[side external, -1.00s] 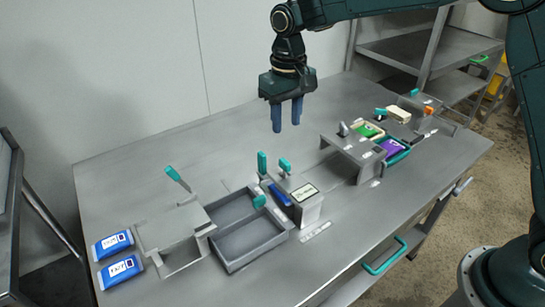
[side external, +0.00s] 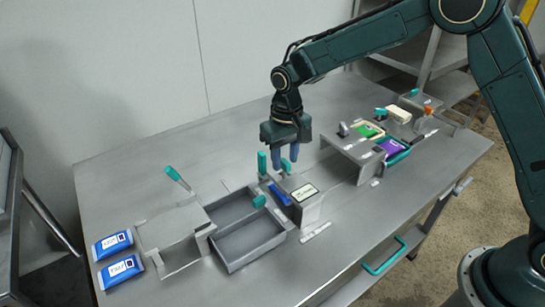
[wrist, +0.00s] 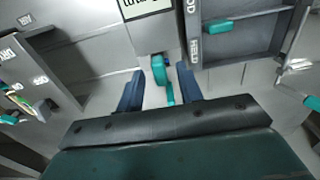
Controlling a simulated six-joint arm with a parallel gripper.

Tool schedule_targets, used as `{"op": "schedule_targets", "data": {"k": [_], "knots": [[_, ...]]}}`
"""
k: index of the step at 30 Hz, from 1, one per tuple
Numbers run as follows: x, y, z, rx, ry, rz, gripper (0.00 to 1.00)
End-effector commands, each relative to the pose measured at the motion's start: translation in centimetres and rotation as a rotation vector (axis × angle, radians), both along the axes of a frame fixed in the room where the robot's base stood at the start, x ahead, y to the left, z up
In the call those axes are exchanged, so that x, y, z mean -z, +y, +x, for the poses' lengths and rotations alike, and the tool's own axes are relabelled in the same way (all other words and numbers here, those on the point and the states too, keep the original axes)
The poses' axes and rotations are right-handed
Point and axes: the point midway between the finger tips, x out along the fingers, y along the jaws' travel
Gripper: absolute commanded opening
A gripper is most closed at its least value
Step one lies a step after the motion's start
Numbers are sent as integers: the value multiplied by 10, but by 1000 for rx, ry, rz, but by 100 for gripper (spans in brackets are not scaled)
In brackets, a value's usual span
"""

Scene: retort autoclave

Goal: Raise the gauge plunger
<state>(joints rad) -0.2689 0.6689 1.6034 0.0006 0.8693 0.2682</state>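A grey gauge block (side external: 310,208) with a white label on top stands on the table right of the grey tray. A teal knob (side external: 285,165), which looks like the gauge plunger, stands at the block's back end. My gripper (side external: 285,157) points down over it with two blue fingers. In the wrist view, the fingers of my gripper (wrist: 159,92) are apart, with the teal knob (wrist: 159,70) between or just beyond their tips. A gap shows on both sides, so it is not gripped. The knob's height relative to the fingertips is hard to tell.
A second teal handle (side external: 262,163) stands close left of the fingers. The grey tray (side external: 232,264) has a teal knob on its wall. Blue packs (side external: 120,270) lie at the left. A grey stand (side external: 350,150) with green and purple items is at the right.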

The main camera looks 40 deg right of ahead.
Motion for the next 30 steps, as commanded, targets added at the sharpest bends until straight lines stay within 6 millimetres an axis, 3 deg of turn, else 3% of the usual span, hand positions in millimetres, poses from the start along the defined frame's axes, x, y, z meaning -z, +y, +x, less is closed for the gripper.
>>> {"op": "schedule_targets", "data": {"k": [5,11,17,24,30], "knots": [[0,0,0,0,0,0,36],[0,0,0,0,1,0,1],[-1,0,0,0,0,0,0],[-23,0,0,0,-1,1,0],[-26,0,0,1,-1,1,0]]}}
